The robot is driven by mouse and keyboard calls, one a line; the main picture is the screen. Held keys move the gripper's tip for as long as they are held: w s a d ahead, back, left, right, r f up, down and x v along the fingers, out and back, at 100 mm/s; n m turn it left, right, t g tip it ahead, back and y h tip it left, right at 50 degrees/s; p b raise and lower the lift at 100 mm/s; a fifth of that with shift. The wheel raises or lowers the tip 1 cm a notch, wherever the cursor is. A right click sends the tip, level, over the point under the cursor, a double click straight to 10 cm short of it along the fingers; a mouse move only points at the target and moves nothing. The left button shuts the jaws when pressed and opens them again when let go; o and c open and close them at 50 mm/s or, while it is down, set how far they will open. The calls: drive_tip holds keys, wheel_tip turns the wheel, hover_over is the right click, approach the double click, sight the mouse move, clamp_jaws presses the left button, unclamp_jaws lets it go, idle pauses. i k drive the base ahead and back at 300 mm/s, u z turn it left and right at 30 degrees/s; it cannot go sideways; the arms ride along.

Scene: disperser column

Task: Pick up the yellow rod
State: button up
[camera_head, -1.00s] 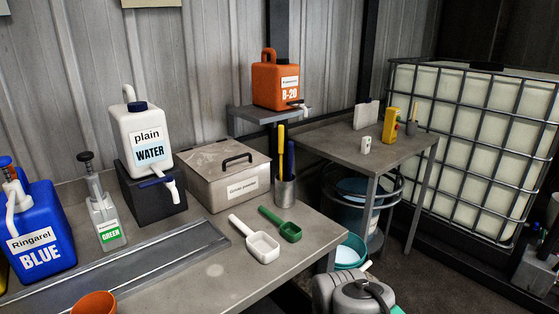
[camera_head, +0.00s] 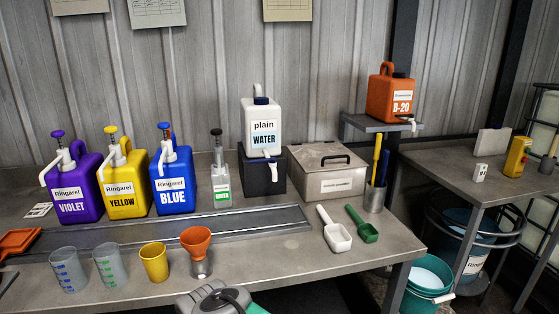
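The yellow rod (camera_head: 377,154) stands upright, leaning slightly, in a metal cup (camera_head: 374,199) at the right end of the near workbench. A blue rod (camera_head: 384,167) stands beside it in the same cup. The lower ends of both rods are hidden inside the cup. A grey rounded part of my own arm shows at the bottom edge, left of the middle. My gripper's fingers are not in view.
A metal box (camera_head: 327,172) stands left of the cup. A white scoop (camera_head: 338,236) and a green scoop (camera_head: 364,230) lie in front. An orange B-20 canister (camera_head: 390,98) sits on a shelf behind. A second table (camera_head: 470,170) stands right.

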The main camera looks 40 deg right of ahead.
sight(377, 148)
drive_tip(key=u, duration=1)
drive_tip(key=k, duration=1.15)
drive_tip(key=z, duration=1.4)
drive_tip(key=i, duration=0.35)
drive_tip(key=u, duration=0.05)
